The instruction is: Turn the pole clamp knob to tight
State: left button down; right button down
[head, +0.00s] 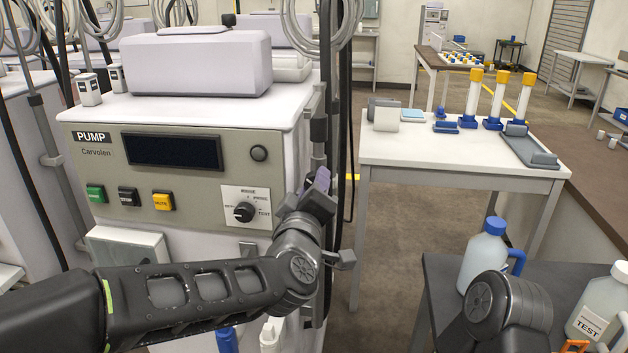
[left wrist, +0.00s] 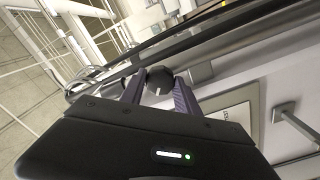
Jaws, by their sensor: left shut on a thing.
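My left gripper (head: 322,183) is at the pole (head: 319,135) on the right side of the pump machine. In the left wrist view its two purple-grey fingers (left wrist: 160,92) stand on either side of a dark round knob (left wrist: 159,80) and are shut on it. A small pale mark shows on the knob's near face. In the head view the gripper hides the knob. The clamp body cannot be made out clearly. Part of my right arm shows at the lower right, but its fingers do not show.
The pump machine (head: 190,140) has a separate black selector dial (head: 244,212) close left of my gripper. Cables hang beside the pole. A white table (head: 450,158) with blue-based tubes stands to the right. A dark table (head: 440,275) at lower right holds jugs (head: 483,258).

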pick_arm(q)
jog(key=m+p, duration=0.4)
jog(key=m, duration=0.5)
jog(key=shift+f, duration=0.1)
dwell(0.5)
jog(key=c, duration=1.2)
grip_release()
jog(key=shift+o, duration=0.2)
jog(key=v, duration=0.8)
jog(key=shift+b, duration=0.45)
jog(key=shift+d, duration=0.1)
